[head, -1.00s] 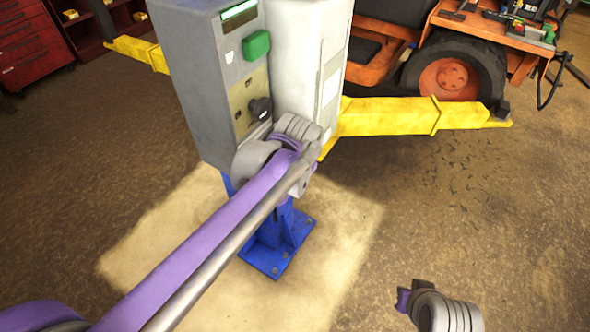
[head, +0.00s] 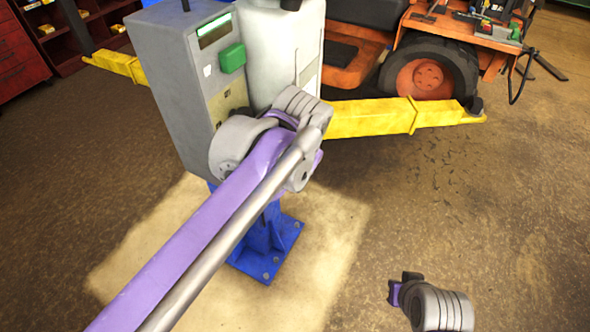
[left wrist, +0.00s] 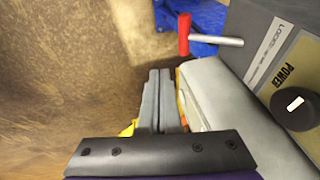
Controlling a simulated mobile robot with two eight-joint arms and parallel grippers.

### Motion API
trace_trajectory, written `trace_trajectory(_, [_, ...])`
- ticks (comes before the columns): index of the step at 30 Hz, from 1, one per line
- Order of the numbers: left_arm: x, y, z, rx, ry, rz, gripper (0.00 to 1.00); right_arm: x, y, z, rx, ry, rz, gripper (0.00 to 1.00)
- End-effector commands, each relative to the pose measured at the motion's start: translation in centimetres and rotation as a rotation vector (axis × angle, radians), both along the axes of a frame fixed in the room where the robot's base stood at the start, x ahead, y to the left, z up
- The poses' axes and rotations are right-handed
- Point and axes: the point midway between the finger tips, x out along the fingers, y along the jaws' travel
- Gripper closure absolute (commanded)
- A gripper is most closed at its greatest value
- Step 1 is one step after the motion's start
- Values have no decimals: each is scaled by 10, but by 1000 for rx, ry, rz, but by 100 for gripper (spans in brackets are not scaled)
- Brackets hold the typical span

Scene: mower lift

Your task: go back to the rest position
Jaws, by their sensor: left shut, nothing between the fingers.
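My left gripper (left wrist: 156,100) shows in the left wrist view with its two grey fingers together and nothing between them. It is beside the grey control box (left wrist: 262,40), apart from the black power knob (left wrist: 300,112) at the right edge. In the head view my left arm reaches up from the lower left in front of the control box (head: 172,80), and its gripper is hidden behind the wrist. A part of my right arm shows at the lower right; its gripper is not visible.
A red-handled lever (left wrist: 184,36) sticks out near the box. The blue post foot (head: 262,262) stands on a pale floor patch. Yellow lift arms (head: 365,118) extend both ways, with an orange mower (head: 428,78) behind. The floor at the right is clear.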

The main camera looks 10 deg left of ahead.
Motion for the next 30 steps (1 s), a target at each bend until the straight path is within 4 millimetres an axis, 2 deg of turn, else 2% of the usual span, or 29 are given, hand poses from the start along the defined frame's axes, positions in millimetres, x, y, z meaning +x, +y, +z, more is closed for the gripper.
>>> trace_trajectory(8, [-1,2,-1,-3,-1,3,100,0,0,0,0,0,0,100])
trace_trajectory(11, [-12,15,-11,-20,-8,30,100,0,0,0,0,0,0,100])
trace_trajectory(14, [-37,39,-35,-62,-27,87,100,0,0,0,0,0,0,100])
trace_trajectory(18, [-84,75,-81,-137,-71,191,100,0,0,0,0,0,0,100])
trace_trajectory(21, [-115,92,-113,-183,-106,256,100,0,0,0,0,0,0,100])
trace_trajectory(24, [-138,103,-138,-215,-134,305,100,0,0,0,0,0,0,100])
trace_trajectory(27, [-150,108,-153,-235,-153,334,100,0,0,0,0,0,0,100])
trace_trajectory(30, [-155,110,-159,-242,-160,344,100,0,0,0,0,0,0,100])
